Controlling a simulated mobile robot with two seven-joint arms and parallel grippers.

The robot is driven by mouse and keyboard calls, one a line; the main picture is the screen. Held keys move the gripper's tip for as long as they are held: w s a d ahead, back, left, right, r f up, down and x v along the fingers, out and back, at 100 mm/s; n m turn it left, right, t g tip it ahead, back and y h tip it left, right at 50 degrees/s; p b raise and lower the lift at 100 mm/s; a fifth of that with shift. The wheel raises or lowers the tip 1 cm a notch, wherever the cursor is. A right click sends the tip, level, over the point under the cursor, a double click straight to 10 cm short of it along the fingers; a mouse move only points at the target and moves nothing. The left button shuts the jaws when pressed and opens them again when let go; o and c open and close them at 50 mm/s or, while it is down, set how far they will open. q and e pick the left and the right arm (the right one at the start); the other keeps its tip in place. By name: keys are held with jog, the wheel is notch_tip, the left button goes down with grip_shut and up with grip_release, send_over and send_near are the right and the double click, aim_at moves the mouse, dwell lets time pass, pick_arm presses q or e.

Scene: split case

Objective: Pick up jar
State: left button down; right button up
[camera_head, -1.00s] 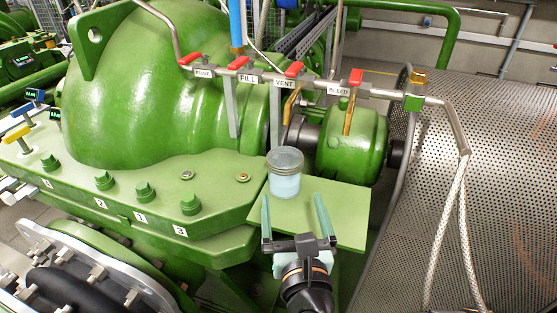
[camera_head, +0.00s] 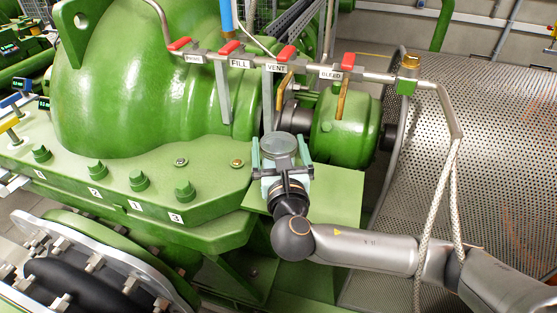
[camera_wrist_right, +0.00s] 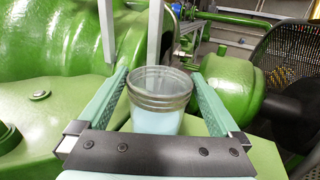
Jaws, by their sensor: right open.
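The jar (camera_head: 281,146) is a clear round container with a threaded rim and pale blue contents. It stands upright on a small green shelf plate (camera_head: 337,200) beside the green machine casing. My right gripper (camera_head: 281,150) is open, with one finger on each side of the jar. In the right wrist view the jar (camera_wrist_right: 159,98) sits between the two green fingers of the gripper (camera_wrist_right: 164,90), with visible gaps at the rim. The jar's lower part is hidden by my gripper. My left gripper is not in view.
A pipe with red-handled valves (camera_head: 286,54) labelled FILL, VENT and BLEED runs just behind and above the jar. A braided hose (camera_head: 437,210) hangs at the right, near my right arm. The casing flange with bolts (camera_head: 139,181) lies left. The shelf's right part is bare.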

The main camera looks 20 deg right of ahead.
jog(key=shift+w+d, duration=0.15)
jog(key=shift+w, duration=0.35)
grip_shut()
dwell(0.5)
